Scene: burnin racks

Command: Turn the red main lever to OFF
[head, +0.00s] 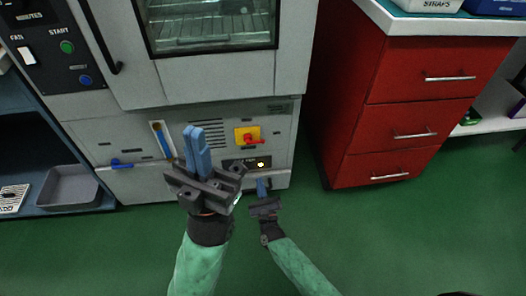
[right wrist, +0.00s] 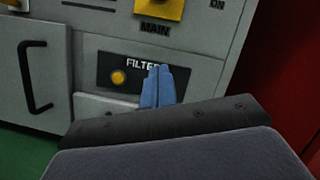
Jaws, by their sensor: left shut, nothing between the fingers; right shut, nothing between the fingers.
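The red main lever (head: 254,140) sits on a yellow plate (head: 241,131) low on the front of the grey cabinet. Its handle appears to point right. In the right wrist view the yellow plate (right wrist: 160,9) is cut off at the top edge, with MAIN below it and ON to its right. My left gripper (head: 197,134) is shut and empty, in front of the cabinet to the left of the lever. My right gripper (head: 262,181) is shut and empty, below the lever and apart from it. Its blue fingertips (right wrist: 164,70) overlap the FILTER panel in the right wrist view.
The FILTER panel (right wrist: 112,68) with a lit amber lamp is below the plate. A red drawer unit (head: 410,100) stands to the right. A blue-handled lever (head: 122,164) and a grey tray (head: 72,184) are at the left. Green floor is open in front.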

